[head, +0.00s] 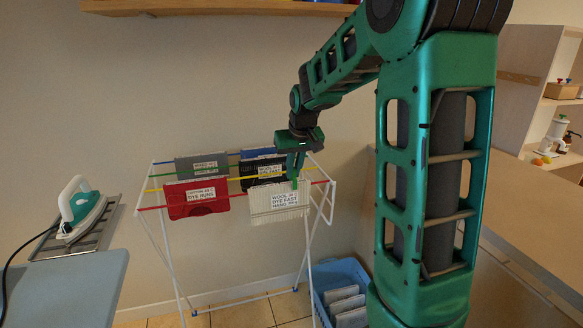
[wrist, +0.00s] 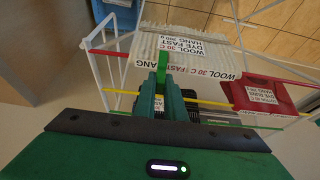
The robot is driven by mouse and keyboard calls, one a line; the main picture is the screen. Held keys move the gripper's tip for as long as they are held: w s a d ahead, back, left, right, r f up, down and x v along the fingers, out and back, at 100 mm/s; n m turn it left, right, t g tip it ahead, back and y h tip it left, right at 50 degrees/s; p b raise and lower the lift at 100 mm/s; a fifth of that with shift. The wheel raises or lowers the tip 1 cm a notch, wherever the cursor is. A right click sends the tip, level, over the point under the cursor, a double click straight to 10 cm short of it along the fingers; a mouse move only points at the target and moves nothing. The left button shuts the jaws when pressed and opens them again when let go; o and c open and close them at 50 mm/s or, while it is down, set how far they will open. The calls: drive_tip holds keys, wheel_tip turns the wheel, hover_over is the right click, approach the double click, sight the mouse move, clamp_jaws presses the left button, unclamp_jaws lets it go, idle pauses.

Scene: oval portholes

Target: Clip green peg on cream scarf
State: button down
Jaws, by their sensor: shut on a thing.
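The cream scarf (head: 272,207), ribbed with a white label, hangs folded over the red front rail of the drying rack. It also shows in the wrist view (wrist: 206,63). My gripper (head: 294,168) is over the scarf's top edge, towards its right end in the head view. Its fingers (wrist: 161,92) are shut on the green peg (wrist: 161,66), which reaches to the scarf's fold. The peg's tip (head: 295,184) shows small against the scarf in the head view. I cannot tell whether its jaws straddle the fold.
A red cloth (head: 197,199) hangs left on the same rail. Grey (head: 201,168), black (head: 258,171) and blue (head: 259,153) cloths hang on rails behind. A blue basket (head: 345,277) stands right below, an iron (head: 80,207) left. A counter (head: 470,225) borders the right.

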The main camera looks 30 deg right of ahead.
drive_tip(key=shift+f, duration=0.45)
idle(0.7)
drive_tip(key=c, duration=1.7)
unclamp_jaws()
drive_tip(key=shift+c, duration=0.2)
drive_tip(key=v, duration=1.1)
drive_tip(key=s+a+f+m+g, duration=0.1)
drive_tip(key=s+f, duration=0.3)
drive_tip(key=s, duration=0.6)
drive_tip(key=s+a+f+m+g+y, duration=0.1)
drive_tip(key=s+f, duration=0.3)
drive_tip(key=s, duration=0.7)
drive_tip(key=s+a+f+m+g, duration=0.1)
drive_tip(key=s+f, duration=0.3)
drive_tip(key=s, duration=0.7)
drive_tip(key=shift+s+a+f+g, duration=0.3)
drive_tip(key=shift+a+g, duration=0.1)
drive_tip(key=shift+g, duration=0.2)
